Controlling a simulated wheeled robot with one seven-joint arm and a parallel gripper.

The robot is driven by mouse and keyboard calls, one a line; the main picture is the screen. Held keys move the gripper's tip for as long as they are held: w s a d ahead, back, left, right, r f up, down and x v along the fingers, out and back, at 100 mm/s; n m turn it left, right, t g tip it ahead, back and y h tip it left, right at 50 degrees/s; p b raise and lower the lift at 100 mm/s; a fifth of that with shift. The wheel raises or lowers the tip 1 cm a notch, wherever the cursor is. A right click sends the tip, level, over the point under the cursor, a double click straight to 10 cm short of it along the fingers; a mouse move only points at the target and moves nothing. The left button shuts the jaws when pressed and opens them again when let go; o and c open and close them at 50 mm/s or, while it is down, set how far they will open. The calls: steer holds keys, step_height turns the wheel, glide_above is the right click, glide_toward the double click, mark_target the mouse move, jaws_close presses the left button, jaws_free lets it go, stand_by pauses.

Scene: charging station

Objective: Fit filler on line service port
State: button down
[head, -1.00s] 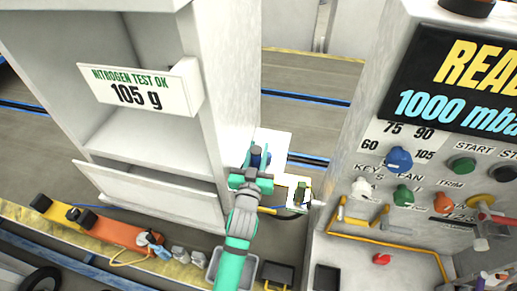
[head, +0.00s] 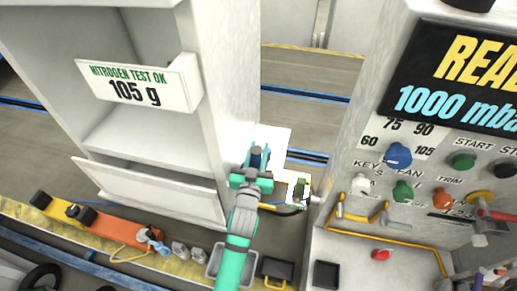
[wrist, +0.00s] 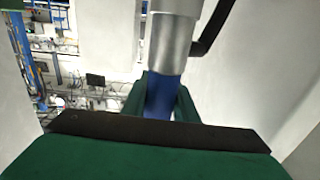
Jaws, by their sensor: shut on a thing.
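My gripper (head: 257,165) is in the middle of the head view, at the end of my teal arm. Its green fingers are shut on a blue part (wrist: 160,95), which I take to be the filler. A silver cylinder (wrist: 172,42) lines up with the blue part in the wrist view; I cannot tell whether it belongs to the filler or to the port. In the head view the filler (head: 256,155) shows as a small blue piece before a white panel (head: 275,139). The line service port cannot be made out clearly; the gripper hides part of that area.
A tall white cabinet (head: 225,75) stands close left of the gripper. The control console (head: 345,160) with knobs stands to the right. A small white plate with a dark green fitting (head: 299,190) is just right of the gripper. A black hose (wrist: 212,27) runs beside the silver cylinder.

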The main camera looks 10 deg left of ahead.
steer(key=shift+f, duration=0.9)
steer(key=c, duration=1.3)
jaws_free()
steer(key=shift+c, duration=0.2)
steer(key=shift+s, duration=0.15)
steer(key=s, duration=1)
steer(key=shift+s+d, duration=0.25)
steer(key=shift+d, duration=0.1)
steer(key=s+d+f+m+g+h, duration=0.15)
steer(key=s+f, duration=0.25)
steer(key=s, duration=0.5)
steer(key=s+d+f+m, duration=0.1)
steer(key=s+d+f, duration=0.2)
steer(key=s, duration=0.7)
steer(key=s+d+n, duration=0.1)
steer(key=s+d, duration=0.3)
steer(key=s, duration=0.2)
steer(key=s+d+r+g, duration=0.1)
steer(key=s+d, duration=0.3)
steer(key=s, duration=0.3)
steer(key=shift+n, duration=0.35)
